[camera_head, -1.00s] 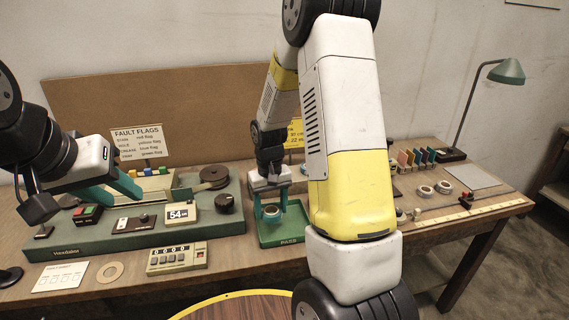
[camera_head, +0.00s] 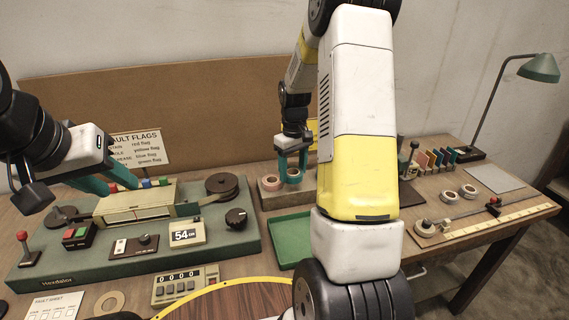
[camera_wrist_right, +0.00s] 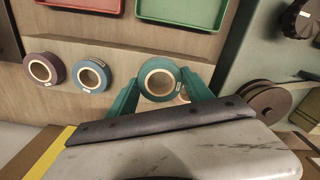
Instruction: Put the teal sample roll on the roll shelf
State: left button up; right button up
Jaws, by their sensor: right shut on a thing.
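The teal sample roll (camera_head: 293,178) is held upright between the teal fingers of my right gripper (camera_head: 293,160). The right wrist view shows this roll (camera_wrist_right: 143,82) face on, between the fingertips (camera_wrist_right: 160,85). It is over the wooden roll shelf (camera_head: 268,199) at the back of the bench, just right of a pinkish roll (camera_head: 271,183). I cannot tell whether it touches the shelf. In the right wrist view, a purple roll (camera_wrist_right: 43,69) and a blue roll (camera_wrist_right: 90,75) stand apart from it. My left gripper (camera_head: 105,186) is open and empty above the green machine.
A green tray (camera_head: 290,241) lies in front of the shelf; a red tray (camera_wrist_right: 90,4) is beside it. The green machine base (camera_head: 215,239) with a dark reel (camera_head: 222,184) fills the left. My right arm hides the bench middle. A lamp (camera_head: 540,68) stands far right.

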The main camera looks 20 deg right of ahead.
aim_at(299, 173)
jog(key=w+d, duration=0.2)
jog(key=d, duration=0.1)
jog(key=shift+w+f, duration=0.2)
jog(key=shift+w, duration=0.1)
jog(key=shift+w+d+f, duration=0.15)
jog(key=shift+d, duration=0.1)
jog(key=shift+a+f, duration=0.1)
jog(key=shift+f, duration=1.5)
jog(key=o, duration=1.3)
jog(key=shift+f, duration=0.15)
